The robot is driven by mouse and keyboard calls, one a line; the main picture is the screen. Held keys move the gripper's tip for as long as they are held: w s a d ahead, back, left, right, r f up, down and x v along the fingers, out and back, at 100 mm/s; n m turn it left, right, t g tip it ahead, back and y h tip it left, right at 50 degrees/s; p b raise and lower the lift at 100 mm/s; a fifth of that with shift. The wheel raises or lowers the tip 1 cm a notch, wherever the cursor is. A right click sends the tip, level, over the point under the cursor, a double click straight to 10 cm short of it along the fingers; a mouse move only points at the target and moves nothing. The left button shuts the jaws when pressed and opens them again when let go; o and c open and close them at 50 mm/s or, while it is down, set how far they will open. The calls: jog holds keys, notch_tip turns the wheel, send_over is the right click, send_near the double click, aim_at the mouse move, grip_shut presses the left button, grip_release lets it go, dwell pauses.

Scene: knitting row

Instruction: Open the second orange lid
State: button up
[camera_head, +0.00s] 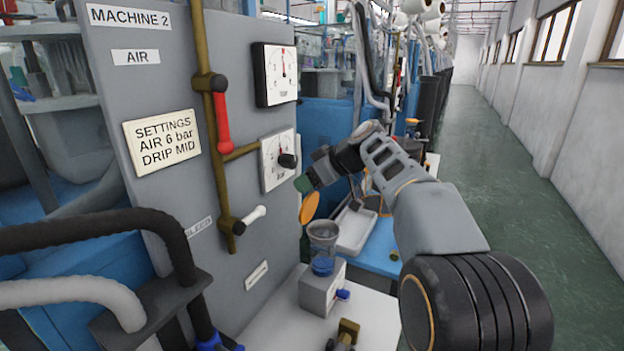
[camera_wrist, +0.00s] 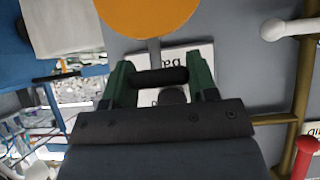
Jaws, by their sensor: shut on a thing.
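An orange lid (camera_head: 310,207) stands tilted up, nearly on edge, above a clear cup (camera_head: 322,235) with blue at its base. The lid also fills the top of the wrist view (camera_wrist: 150,14). A grey stem (camera_wrist: 154,48) runs from it to a dark crossbar (camera_wrist: 160,77). My gripper (camera_head: 304,184) is beside the panel, just above the lid. In the wrist view its green fingers (camera_wrist: 160,82) are shut on the crossbar. I cannot tell from these views whether this is the second lid.
The grey machine panel (camera_head: 165,75) stands close on the left, with a gauge (camera_head: 275,162) and its black knob just behind my gripper. A red lever (camera_head: 222,122) and a white lever (camera_head: 252,216) stick out from it. The aisle (camera_head: 475,170) at right is clear.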

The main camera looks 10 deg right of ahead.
jog(key=shift+a+f, duration=0.1)
jog(key=shift+f, duration=0.3)
jog(key=o, duration=1.1)
jog(key=shift+w+a, duration=0.15)
jog(key=shift+o, duration=1)
jog(key=shift+d+r, duration=0.2)
jog(key=p+v, duration=0.1)
jog(key=v, duration=0.6)
jog(key=shift+r, duration=0.15)
jog(key=shift+d, duration=0.15)
